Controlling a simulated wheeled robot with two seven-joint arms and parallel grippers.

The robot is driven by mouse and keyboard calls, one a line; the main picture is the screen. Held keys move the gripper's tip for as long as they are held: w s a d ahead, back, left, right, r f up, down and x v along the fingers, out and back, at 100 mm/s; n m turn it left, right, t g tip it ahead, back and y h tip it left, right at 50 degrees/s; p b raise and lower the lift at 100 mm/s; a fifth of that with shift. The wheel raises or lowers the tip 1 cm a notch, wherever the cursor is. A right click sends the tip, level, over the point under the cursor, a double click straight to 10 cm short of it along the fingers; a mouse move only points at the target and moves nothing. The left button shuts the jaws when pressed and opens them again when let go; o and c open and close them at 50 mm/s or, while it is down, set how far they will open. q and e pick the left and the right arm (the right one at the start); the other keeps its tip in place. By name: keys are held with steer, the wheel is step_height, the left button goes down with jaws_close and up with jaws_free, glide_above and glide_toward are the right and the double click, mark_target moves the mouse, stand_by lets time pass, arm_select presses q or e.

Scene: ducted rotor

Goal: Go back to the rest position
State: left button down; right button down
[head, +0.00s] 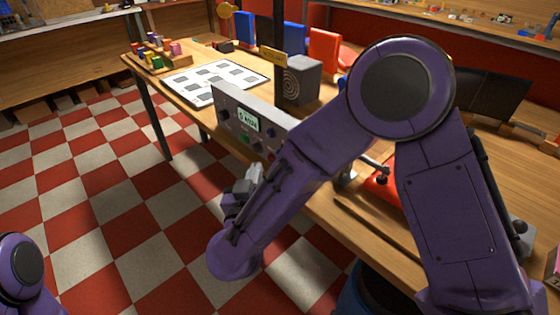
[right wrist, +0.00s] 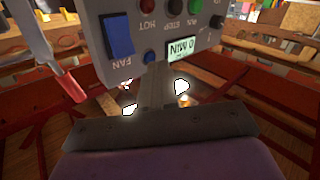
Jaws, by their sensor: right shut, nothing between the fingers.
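My right arm reaches in from the right across the bench. Its gripper (head: 245,183) is in front of the bench edge, just below and in front of the grey control box (head: 232,108), and is shut and empty. In the right wrist view the shut fingers (right wrist: 155,85) point at the underside of the upside-down panel (right wrist: 160,20), which has a blue FAN switch (right wrist: 118,35) and a lit display (right wrist: 184,47). I cannot tell whether they touch the panel. Only a purple joint of my left arm shows at the lower left; its gripper is out of view.
The wooden bench (head: 345,215) holds a white sheet with grey squares (head: 215,80), a tray of coloured pieces (head: 160,62), a grey box with a round grille (head: 300,82) and a red object (head: 380,190) partly behind my arm. The checkered floor (head: 100,215) at left is clear.

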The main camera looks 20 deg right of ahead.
steer(key=shift+a+r, duration=0.1)
steer(key=shift+a, duration=0.05)
stand_by(0.3)
steer(key=s+d+f+m+g+y, duration=0.1)
steer(key=s+d+f+g+y, duration=0.25)
steer(key=f, duration=0.75)
steer(key=s+d+f+m+g+y, duration=0.2)
steer(key=s+f+y, duration=0.15)
steer(key=f, duration=0.85)
steer(key=s+d+f+g+h, duration=0.1)
steer(key=s+d+f+g, duration=0.2)
steer(key=s, duration=0.7)
steer(key=s+d+f+g, duration=0.4)
steer(key=s+d+f, duration=0.4)
steer(key=s, duration=0.3)
steer(key=shift+d+f+h, duration=0.3)
steer(key=shift+f+h, duration=0.05)
steer(key=shift+h, duration=0.05)
